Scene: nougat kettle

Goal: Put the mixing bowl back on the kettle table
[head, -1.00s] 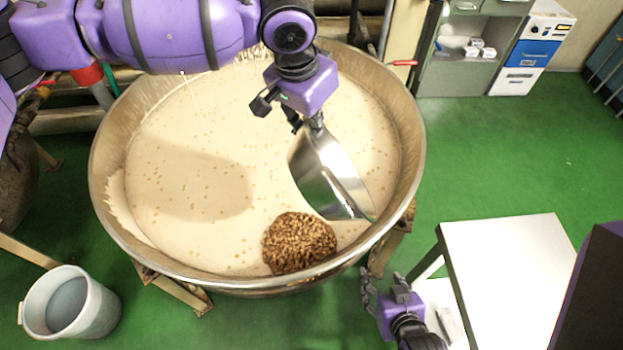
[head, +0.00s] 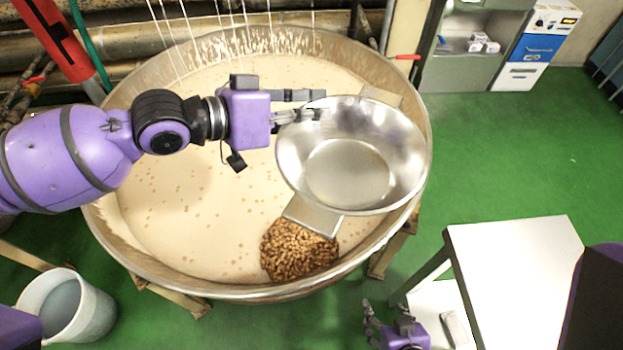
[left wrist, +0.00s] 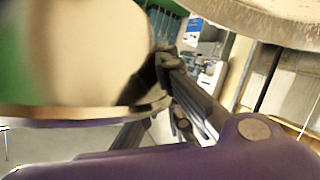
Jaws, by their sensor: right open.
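The steel mixing bowl (head: 350,172) is held over the right part of the large kettle (head: 103,220), its empty inside facing the head camera. My left gripper (head: 305,114) is shut on the bowl's upper left rim. In the left wrist view the fingers (left wrist: 170,85) meet at the bowl's rim (left wrist: 70,115). The white-topped table (head: 515,285) stands at the lower right, clear on top and apart from the bowl. My right gripper (head: 375,320) is open and empty, low to the left of this table.
The kettle holds pale nougat (head: 180,215) and a heap of nuts (head: 298,252) at its front. A shelf (head: 475,65) and a blue-white cabinet (head: 530,50) stand at the back right. Green floor lies free between.

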